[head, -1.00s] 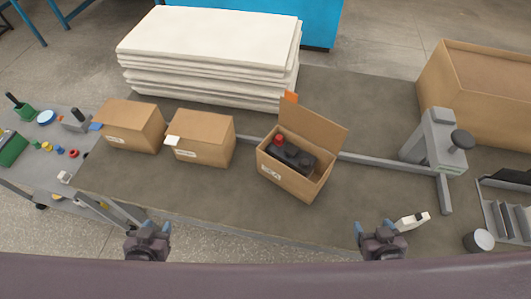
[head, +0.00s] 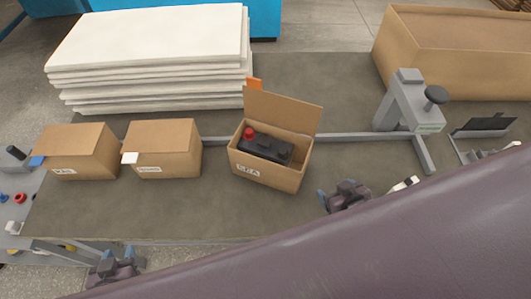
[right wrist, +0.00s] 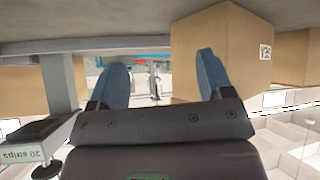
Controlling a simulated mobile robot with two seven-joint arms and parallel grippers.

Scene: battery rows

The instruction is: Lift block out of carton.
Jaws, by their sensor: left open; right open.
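The open carton (head: 262,172) stands on the grey-brown bench top with its lid flap (head: 282,112) raised at the back. Inside it lies a black block (head: 268,150) with a red round cap at its left end; its lower part is hidden by the carton walls. My right gripper (head: 342,192) is open and empty, to the right of the carton and nearer the front, apart from it. Its two blue fingers (right wrist: 163,78) show with nothing between them in the right wrist view. My left gripper (head: 115,256) is open and empty off the bench's front edge, at lower left.
Two closed cartons (head: 77,152) (head: 163,150) stand left of the open one. White boards (head: 150,55) are stacked behind. A grey stand (head: 400,105) with a black knob and a large open box (head: 450,60) are at right. A low grey rail (head: 345,137) runs along the bench.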

